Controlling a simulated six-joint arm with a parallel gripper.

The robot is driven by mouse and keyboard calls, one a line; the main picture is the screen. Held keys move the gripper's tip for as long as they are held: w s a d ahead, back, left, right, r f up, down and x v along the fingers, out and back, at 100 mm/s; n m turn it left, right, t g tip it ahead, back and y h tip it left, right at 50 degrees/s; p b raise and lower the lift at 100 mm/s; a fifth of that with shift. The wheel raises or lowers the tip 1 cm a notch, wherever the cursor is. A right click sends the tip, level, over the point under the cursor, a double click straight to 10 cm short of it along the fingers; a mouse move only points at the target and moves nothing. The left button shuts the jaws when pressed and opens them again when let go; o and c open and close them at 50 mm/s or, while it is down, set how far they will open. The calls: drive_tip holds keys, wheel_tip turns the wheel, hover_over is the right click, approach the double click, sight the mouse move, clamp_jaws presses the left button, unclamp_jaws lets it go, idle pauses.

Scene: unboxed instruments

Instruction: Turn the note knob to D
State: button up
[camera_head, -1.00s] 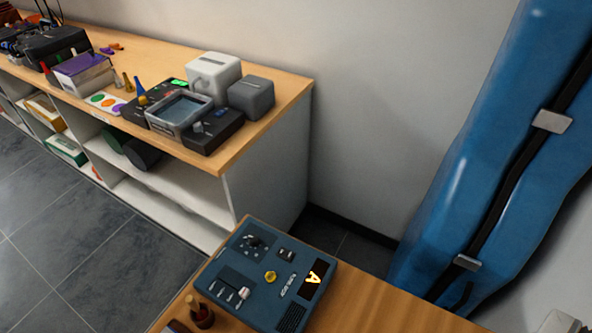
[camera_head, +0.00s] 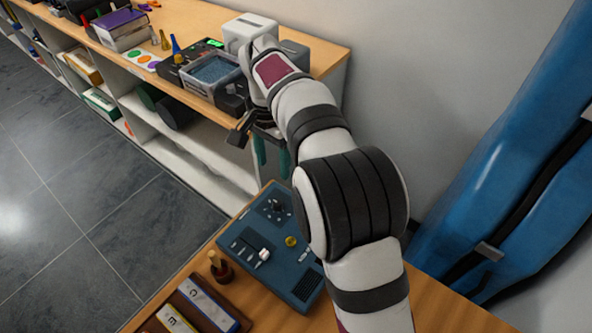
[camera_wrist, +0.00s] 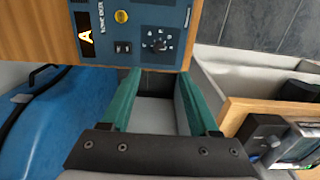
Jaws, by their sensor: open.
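The blue instrument box (camera_head: 258,228) lies on the wooden table. Its black dial knob (camera_head: 277,206) has small white marks around it, too small to read; this knob also shows in the wrist view (camera_wrist: 158,45). A yellow knob (camera_head: 291,241) sits on the same panel. In the wrist view, the lit display (camera_wrist: 86,27) reads A. My gripper (camera_wrist: 159,72) is open and empty, its teal fingers apart and pointing toward the dial side of the box. In the head view, my gripper (camera_head: 272,160) is above and beyond the box's far edge, and my arm hides the display.
A wooden shelf unit (camera_head: 330,50) with several devices stands behind my gripper. A blue case (camera_head: 510,170) leans at the right. The floor at left is clear.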

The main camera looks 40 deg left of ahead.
sight(277, 203)
wheel_tip(277, 203, down, 14)
drive_tip(key=shift+d, duration=0.1)
clamp_jaws()
idle(0.3)
